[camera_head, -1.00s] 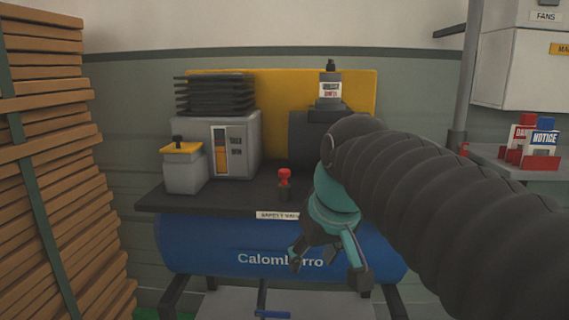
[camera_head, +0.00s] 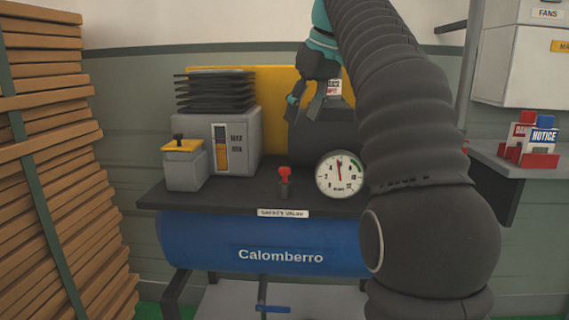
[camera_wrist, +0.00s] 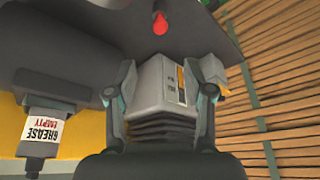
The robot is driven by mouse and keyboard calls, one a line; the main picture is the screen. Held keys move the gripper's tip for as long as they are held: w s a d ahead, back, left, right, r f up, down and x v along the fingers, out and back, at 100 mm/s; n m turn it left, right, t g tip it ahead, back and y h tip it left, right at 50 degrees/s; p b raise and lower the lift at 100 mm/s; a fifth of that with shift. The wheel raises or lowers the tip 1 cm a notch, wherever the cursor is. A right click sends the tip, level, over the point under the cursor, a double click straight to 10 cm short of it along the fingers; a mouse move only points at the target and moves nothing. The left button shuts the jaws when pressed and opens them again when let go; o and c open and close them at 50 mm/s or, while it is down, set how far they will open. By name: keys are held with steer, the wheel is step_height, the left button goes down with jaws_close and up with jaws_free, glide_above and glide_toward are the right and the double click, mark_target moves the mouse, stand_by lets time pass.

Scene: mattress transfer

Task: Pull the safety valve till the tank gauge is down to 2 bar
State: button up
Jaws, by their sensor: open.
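The safety valve (camera_head: 284,173) is a red knob on a short dark stem, upright on the black top plate behind a "SAFETY VALVE" label (camera_head: 283,213). The red knob also shows at the top of the wrist view (camera_wrist: 160,22). The round white tank gauge (camera_head: 340,175) stands right of the valve. Its red needle points almost straight up; the exact value is too small to read surely. The blue tank (camera_head: 200,240), marked "Calomberro", lies below. My gripper (camera_head: 306,105) is open and empty, high behind and above the valve, apart from it. Its fingers show in the wrist view (camera_wrist: 165,85).
A grey box with a level window (camera_head: 238,145) and a yellow-topped canister (camera_head: 184,165) stand left of the valve. A grease container (camera_head: 334,88) is close to my gripper. Stacked planks (camera_head: 50,150) fill the left side. A side table with signs is right.

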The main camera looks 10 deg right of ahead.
mark_target(285, 168)
steer(key=b+x, duration=0.2)
steer(key=x, duration=1.1)
steer(key=shift+w+a+f, duration=0.1)
steer(key=shift+f, duration=0.2)
jaws_close()
